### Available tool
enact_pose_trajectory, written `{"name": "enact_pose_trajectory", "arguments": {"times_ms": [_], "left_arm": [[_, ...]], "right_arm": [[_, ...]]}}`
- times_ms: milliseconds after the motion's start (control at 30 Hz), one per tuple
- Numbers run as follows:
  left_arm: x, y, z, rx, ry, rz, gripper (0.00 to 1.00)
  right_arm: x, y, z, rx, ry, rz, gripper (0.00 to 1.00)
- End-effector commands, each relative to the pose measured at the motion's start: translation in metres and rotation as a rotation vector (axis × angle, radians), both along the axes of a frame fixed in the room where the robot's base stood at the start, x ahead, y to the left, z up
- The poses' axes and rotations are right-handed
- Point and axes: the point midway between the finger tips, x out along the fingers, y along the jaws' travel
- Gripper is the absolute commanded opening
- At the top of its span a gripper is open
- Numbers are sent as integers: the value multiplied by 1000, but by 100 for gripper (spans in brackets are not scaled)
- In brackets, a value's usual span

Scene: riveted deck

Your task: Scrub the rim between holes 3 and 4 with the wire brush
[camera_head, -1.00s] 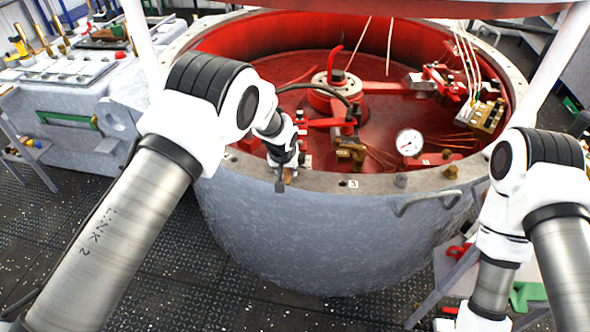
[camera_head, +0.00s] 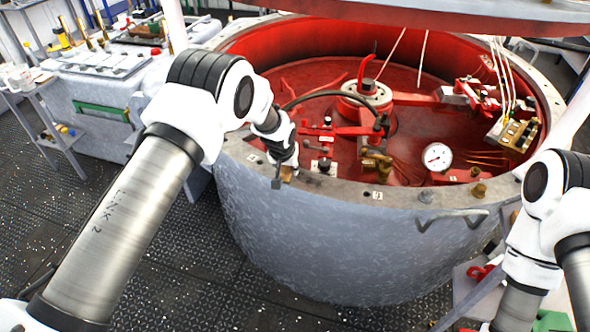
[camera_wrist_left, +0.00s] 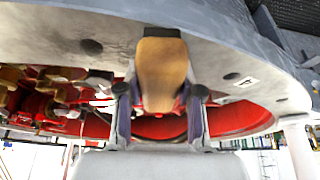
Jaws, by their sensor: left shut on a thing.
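The wire brush shows in the left wrist view as a wooden block (camera_wrist_left: 160,75) with a dark far end, against the grey rim (camera_wrist_left: 215,35). My left gripper (camera_wrist_left: 160,108) is shut on it, a finger on each side. In the head view this gripper (camera_head: 283,178) is at the rim (camera_head: 330,186) of the vessel, between a small label plate (camera_head: 253,158) on its left and a hole with plate 3 (camera_head: 377,195) on its right. Bristles are hidden; I cannot tell if they touch the rim. My right gripper is out of view.
Inside the red vessel (camera_head: 310,62) are a gauge (camera_head: 437,157), brass fittings (camera_head: 376,163) and a black hose (camera_head: 318,94) close to my left wrist. A handle (camera_head: 452,218) juts from the outer wall. A workbench (camera_head: 100,75) stands at left.

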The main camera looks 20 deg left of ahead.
Motion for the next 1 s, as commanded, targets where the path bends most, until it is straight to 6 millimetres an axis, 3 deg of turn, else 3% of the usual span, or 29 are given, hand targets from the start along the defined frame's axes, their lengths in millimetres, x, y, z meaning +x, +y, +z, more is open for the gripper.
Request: {"name": "enact_pose_trajectory", "arguments": {"times_ms": [267, 800, 1000], "left_arm": [[-1, 1, 0, 0, 2, 0, 8], [0, 1, 60, 0, 0, -1, 8], [0, 1, 60, 0, 1, -1, 8]], "right_arm": [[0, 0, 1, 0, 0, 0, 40], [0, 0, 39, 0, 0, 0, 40], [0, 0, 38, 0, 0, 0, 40]]}}
